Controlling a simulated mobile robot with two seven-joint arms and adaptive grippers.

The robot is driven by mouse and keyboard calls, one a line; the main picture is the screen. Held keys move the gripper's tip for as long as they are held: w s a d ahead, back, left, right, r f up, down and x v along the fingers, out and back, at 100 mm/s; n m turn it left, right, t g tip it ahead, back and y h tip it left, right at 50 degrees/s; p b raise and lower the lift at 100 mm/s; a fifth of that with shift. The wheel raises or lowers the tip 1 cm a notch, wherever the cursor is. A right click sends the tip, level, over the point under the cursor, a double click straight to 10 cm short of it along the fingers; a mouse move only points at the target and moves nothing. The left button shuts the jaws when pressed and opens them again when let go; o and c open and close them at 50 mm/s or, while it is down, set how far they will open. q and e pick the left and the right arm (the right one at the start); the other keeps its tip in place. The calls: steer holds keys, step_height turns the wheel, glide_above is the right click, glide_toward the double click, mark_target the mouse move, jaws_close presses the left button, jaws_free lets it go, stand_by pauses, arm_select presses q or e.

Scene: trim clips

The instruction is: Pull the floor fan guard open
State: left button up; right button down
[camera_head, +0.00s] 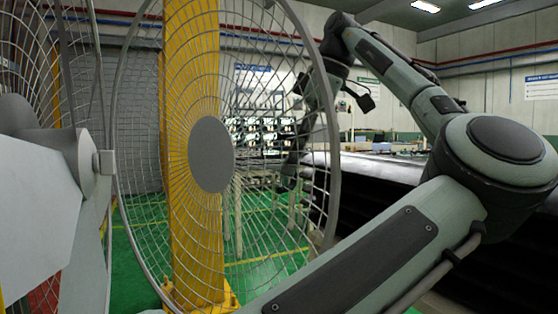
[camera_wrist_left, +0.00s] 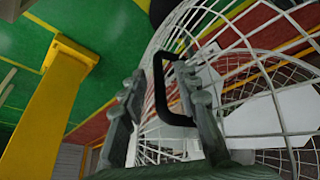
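The floor fan guard (camera_head: 210,154) is a large round wire grille with a grey centre disc, standing upright in the head view. It stands at an angle to the fan's other wire cage (camera_head: 62,75) at the left, with a gap between them. The grille also shows in the left wrist view (camera_wrist_left: 265,85). There, a black bracket-shaped handle (camera_wrist_left: 158,88) lies between the fingers of my left gripper (camera_wrist_left: 160,82). The fingers are apart, and the handle looks closer to the right finger; contact is unclear. In the head view my left gripper (camera_head: 291,165) is partly hidden behind the guard's wires. My right gripper is not in view.
A yellow post (camera_head: 192,60) rises from the green floor behind the guard, and a yellow post also shows in the left wrist view (camera_wrist_left: 52,115). A long dark bench or conveyor (camera_head: 375,190) runs at the right. Green floor (camera_head: 140,235) is open around the post.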

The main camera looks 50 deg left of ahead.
arm_select(q)
steer(key=shift+f, duration=0.2)
stand_by(0.3)
jaws_close()
